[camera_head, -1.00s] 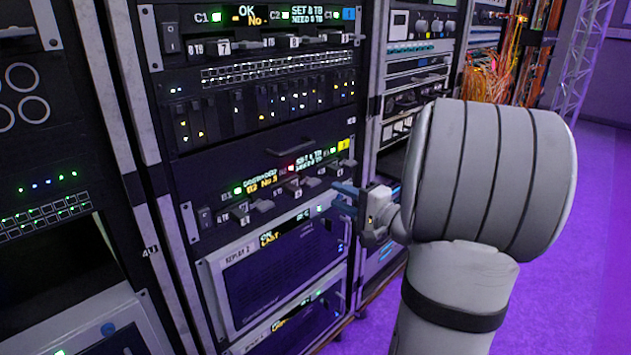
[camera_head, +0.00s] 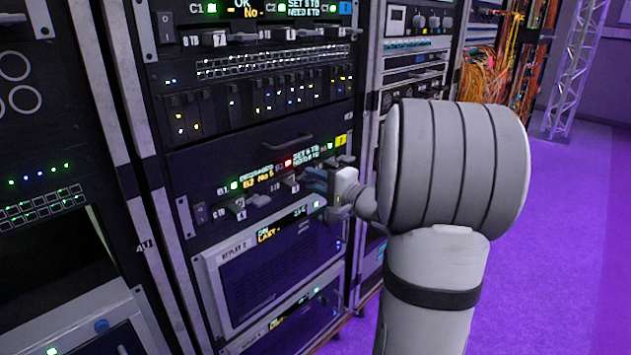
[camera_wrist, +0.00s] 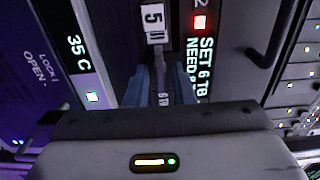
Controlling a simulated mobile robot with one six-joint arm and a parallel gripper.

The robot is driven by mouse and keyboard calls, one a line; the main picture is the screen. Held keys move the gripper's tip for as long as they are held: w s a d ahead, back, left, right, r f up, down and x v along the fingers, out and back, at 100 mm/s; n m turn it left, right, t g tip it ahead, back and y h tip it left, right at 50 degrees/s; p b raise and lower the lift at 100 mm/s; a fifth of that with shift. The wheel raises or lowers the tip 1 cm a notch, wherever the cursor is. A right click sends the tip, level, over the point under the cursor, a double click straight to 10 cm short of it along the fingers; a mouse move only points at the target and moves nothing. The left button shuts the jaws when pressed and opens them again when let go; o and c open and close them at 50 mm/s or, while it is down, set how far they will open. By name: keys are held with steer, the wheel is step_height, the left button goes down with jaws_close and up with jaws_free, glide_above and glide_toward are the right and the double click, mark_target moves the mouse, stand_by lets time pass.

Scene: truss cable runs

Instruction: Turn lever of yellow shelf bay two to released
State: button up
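The yellow-tagged shelf (camera_head: 341,140) is a dark row in the middle rack, with bays marked B1, B2 and B3. Bay two has a red light (camera_head: 288,162), seen also in the wrist view (camera_wrist: 200,22). Its dark lever (camera_wrist: 162,62) stands below a white label reading 5 (camera_wrist: 154,20); a 6 TB mark shows further down. My gripper (camera_head: 312,181) is at the shelf front, by bay two. In the wrist view its two blue fingers (camera_wrist: 164,88) are apart, one on each side of the lever. I cannot tell whether they touch it.
A display (camera_head: 262,173) on the shelf reads degraded, B2 No. 5. Bay one's lever (camera_head: 237,206) is close on the left. A blue-tagged shelf (camera_head: 345,8) is above, a Replay 2 unit (camera_head: 265,260) below. Purple floor (camera_head: 565,230) is free at right.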

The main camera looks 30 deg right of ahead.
jaws_close()
stand_by(0.3)
steer(key=m+p, duration=0.2)
steer(key=m, duration=0.6)
steer(key=m+p, duration=0.3)
steer(key=m, duration=0.2)
steer(key=shift+r, duration=0.1)
steer(key=m+p, duration=0.3)
steer(key=shift+m, duration=0.3)
steer(key=shift+m+p, duration=0.55)
steer(key=shift+m, duration=0.05)
steer(key=shift+f, duration=0.2)
